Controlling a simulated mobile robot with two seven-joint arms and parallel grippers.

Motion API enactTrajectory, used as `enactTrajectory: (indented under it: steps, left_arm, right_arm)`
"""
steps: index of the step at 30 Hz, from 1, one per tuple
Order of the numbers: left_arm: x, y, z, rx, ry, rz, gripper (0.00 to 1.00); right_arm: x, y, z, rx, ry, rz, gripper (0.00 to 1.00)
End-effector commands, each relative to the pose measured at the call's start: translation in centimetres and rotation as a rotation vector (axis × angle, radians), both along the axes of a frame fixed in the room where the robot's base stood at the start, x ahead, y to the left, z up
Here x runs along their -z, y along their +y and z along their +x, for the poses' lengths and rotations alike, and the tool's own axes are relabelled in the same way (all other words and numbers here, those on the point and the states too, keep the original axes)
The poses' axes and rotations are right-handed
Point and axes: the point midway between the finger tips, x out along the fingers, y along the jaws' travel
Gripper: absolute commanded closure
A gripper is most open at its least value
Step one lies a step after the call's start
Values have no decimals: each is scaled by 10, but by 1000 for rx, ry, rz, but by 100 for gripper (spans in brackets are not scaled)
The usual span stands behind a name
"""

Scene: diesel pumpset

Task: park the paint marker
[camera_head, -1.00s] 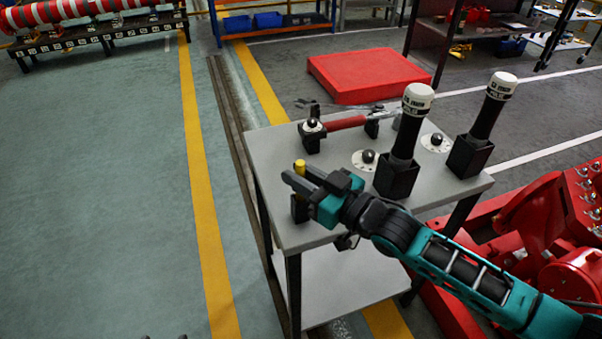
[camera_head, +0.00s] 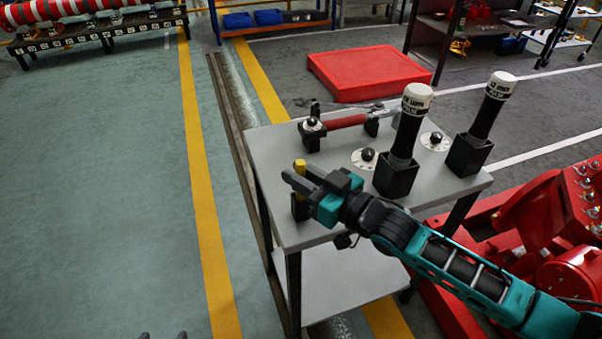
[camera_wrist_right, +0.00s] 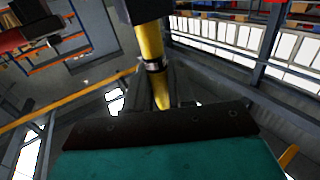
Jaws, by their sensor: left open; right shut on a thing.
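The yellow paint marker (camera_head: 300,165) stands about upright near the left edge of the grey table (camera_head: 345,215). My right gripper (camera_head: 299,173) is shut on it, with its fingers across the marker's upper part. In the right wrist view, the marker (camera_wrist_right: 151,45) shows yellow with a dark and silver band, between my fingers. Its far end meets a black block (camera_wrist_right: 143,9); how deep it sits there is hidden. In the head view, a black holder (camera_head: 299,208) shows directly below the marker. My left gripper (camera_head: 163,337) is open and empty at the bottom edge, only its fingertips visible.
Two white-capped black cylinders (camera_head: 404,135) (camera_head: 487,120) stand in black square sockets on the table. Round dials (camera_head: 364,159) and a red-handled tool (camera_head: 345,122) lie nearby. Red machinery (camera_head: 560,230) is close on the right. The floor to the left is clear.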

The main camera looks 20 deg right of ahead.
Motion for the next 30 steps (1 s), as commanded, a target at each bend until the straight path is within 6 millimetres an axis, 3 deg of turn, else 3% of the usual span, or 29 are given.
enactTrajectory:
  steps: [30]
  left_arm:
    - [12, -1, -1, 2, 1, -1, 37]
  right_arm:
    - [18, 0, 0, 0, 0, 0, 99]
